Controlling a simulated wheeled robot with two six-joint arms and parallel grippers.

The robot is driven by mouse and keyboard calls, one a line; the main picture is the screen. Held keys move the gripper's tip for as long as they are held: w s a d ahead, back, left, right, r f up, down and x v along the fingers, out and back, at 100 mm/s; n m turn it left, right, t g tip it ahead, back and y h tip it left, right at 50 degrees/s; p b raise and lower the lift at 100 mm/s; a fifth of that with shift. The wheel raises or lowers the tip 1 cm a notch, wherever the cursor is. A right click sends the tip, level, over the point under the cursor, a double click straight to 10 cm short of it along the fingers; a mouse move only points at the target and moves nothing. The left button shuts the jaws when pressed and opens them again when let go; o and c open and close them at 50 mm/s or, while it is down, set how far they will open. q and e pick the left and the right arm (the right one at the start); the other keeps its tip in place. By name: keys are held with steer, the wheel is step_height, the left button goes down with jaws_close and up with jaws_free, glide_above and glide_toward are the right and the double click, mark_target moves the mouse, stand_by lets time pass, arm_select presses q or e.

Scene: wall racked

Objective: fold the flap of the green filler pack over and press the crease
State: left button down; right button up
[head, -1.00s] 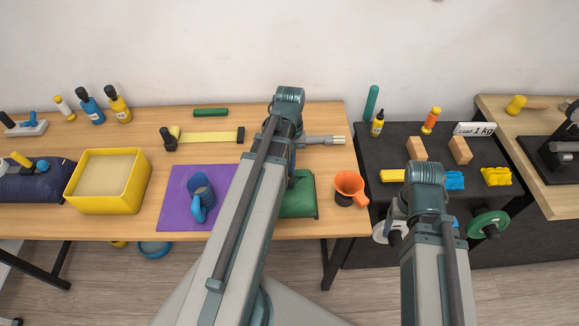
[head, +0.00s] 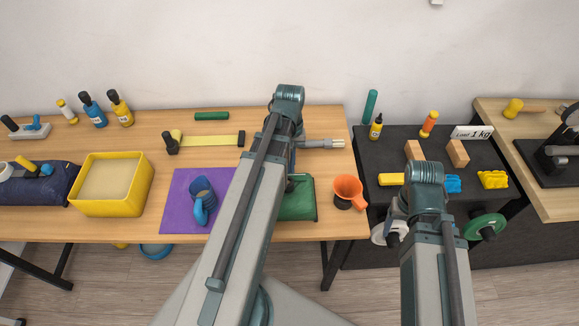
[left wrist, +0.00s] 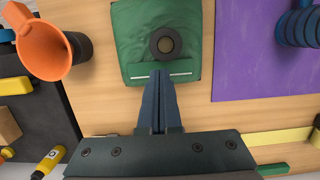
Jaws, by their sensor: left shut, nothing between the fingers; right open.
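The green filler pack (head: 302,200) lies on the wooden table, partly hidden behind my left arm in the head view. The left wrist view shows its green body (left wrist: 135,38) with a dark round cap (left wrist: 165,43). A narrow green strip with a pale line, seemingly the flap (left wrist: 184,70), runs along one edge. My left gripper (left wrist: 159,76) is shut and empty, its fingertips overlapping this strip in view; I cannot tell whether they touch it. My right gripper (head: 396,212) is open above the dark table's front, mostly hidden by its arm.
An orange funnel cup (head: 347,189) stands right of the pack. A grey bar with a pale tip (head: 325,143) lies behind. Wooden blocks (head: 457,153) stand on the dark table.

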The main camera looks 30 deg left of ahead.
arm_select(q)
steer(key=r+p, duration=0.2)
steer(key=r, duration=0.1)
steer(key=r+p, duration=0.1)
steer(key=shift+w+a+r+p, duration=0.2)
steer(key=shift+w+r+p, duration=0.05)
steer(key=shift+w+p, duration=0.1)
arm_select(e)
step_height(320, 180, up, 4)
steer(key=shift+r, duration=0.25)
arm_select(q)
steer(key=s+d+f+m+b, duration=0.1)
steer(key=d+m, duration=0.2)
steer(key=d, duration=0.4)
steer(key=s+d+f+m+t+y+b, duration=0.1)
steer(key=s+d+m, duration=0.1)
steer(key=d, duration=0.6)
steer(key=s+d+f+m+y+b, duration=0.1)
steer(key=s+d+f+m, duration=0.1)
steer(key=d+m, duration=0.3)
steer(key=d, duration=0.3)
steer(key=shift+d+t+b, duration=0.2)
steer(key=shift+t+b, duration=0.1)
arm_select(e)
step_height(320, 180, down, 4)
steer(key=shift+r, duration=0.15)
